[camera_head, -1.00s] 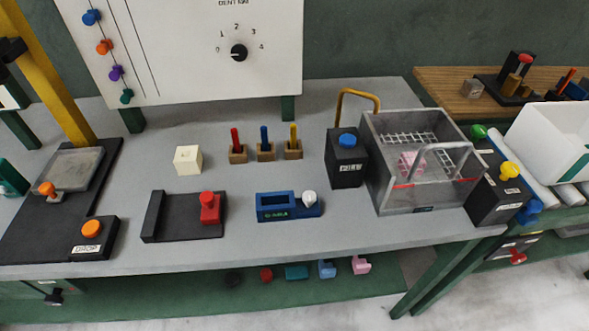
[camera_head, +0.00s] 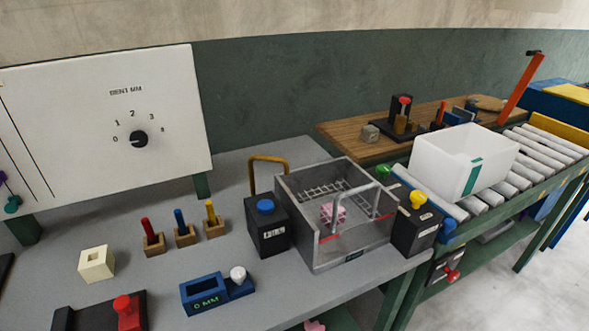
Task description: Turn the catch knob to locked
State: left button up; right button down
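No knob in view carries a label I can read as the catch knob. A red knob (camera_head: 452,276) sits on a dark plate under the near end of the roller conveyor; the plate's markings are too small to read, and I cannot tell its setting. Neither of my grippers is in view.
A white bin (camera_head: 455,180) rests on the rollers. Floor at the lower right is clear.

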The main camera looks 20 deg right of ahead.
aim_at(418, 198)
jog(key=z, duration=1.55)
